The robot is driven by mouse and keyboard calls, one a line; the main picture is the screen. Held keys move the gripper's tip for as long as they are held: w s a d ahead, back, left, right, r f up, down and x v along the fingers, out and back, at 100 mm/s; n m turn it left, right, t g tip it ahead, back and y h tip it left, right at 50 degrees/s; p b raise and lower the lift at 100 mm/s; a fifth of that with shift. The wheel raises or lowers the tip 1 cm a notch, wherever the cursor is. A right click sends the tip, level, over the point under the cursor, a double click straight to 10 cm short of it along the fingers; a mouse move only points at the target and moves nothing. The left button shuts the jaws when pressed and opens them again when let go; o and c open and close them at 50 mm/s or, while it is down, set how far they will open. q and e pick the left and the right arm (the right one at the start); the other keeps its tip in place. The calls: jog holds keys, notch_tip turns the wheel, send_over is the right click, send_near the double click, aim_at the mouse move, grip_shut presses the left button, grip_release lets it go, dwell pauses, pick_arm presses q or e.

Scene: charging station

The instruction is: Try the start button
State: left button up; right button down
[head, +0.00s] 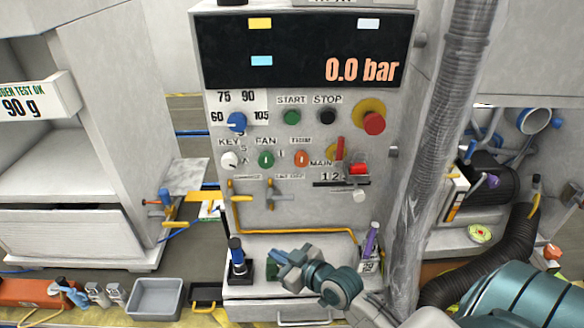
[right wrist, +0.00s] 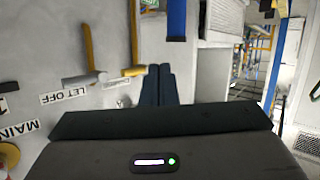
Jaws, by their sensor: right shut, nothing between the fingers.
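The green start button (head: 291,117) sits on the upright grey panel, under the START label (head: 291,100), in the head view. The black stop button (head: 327,116) is just right of it. My right gripper (head: 283,256) is well below the buttons, in front of the panel's lower shelf, and its fingers point to the left. In the right wrist view its dark fingers (right wrist: 158,85) are together with nothing between them. The start button is not seen in the right wrist view. My left gripper is not in view.
The display (head: 362,69) reads 0.0 bar. A red mushroom knob (head: 374,123) is right of the buttons. A ribbed grey hose (head: 440,150) runs down the right side.

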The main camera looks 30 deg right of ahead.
aim_at(292, 117)
jog(key=w+d+r+t+y+p, duration=0.1)
jog(key=w+r+t, duration=0.15)
jog(key=r, duration=0.65)
jog(key=w+r+t, duration=0.1)
jog(key=r+t, duration=0.3)
jog(key=r, duration=0.5)
jog(key=w+d+r+m+t+h, duration=0.1)
jog(key=d+r+m+t+h, duration=0.3)
jog(key=d+r, duration=0.3)
jog(key=shift+w+d+r+t+h, duration=0.2)
jog(key=shift+d+t+h, duration=0.1)
jog(key=shift+t+h, duration=0.35)
jog(key=shift+w+d+b, duration=0.6)
jog(key=shift+w+d, duration=0.15)
jog(key=shift+w, duration=0.5)
jog(key=shift+w+d+b, duration=0.55)
jog(key=shift+w+d, duration=0.25)
jog(key=shift+w, duration=0.45)
jog(key=shift+w+d+b, duration=0.6)
jog(key=shift+w+d, duration=0.15)
jog(key=shift+w, duration=0.5)
jog(key=shift+w, duration=0.1)
jog(key=shift+w+d, duration=0.2)
jog(key=shift+w, duration=0.1)
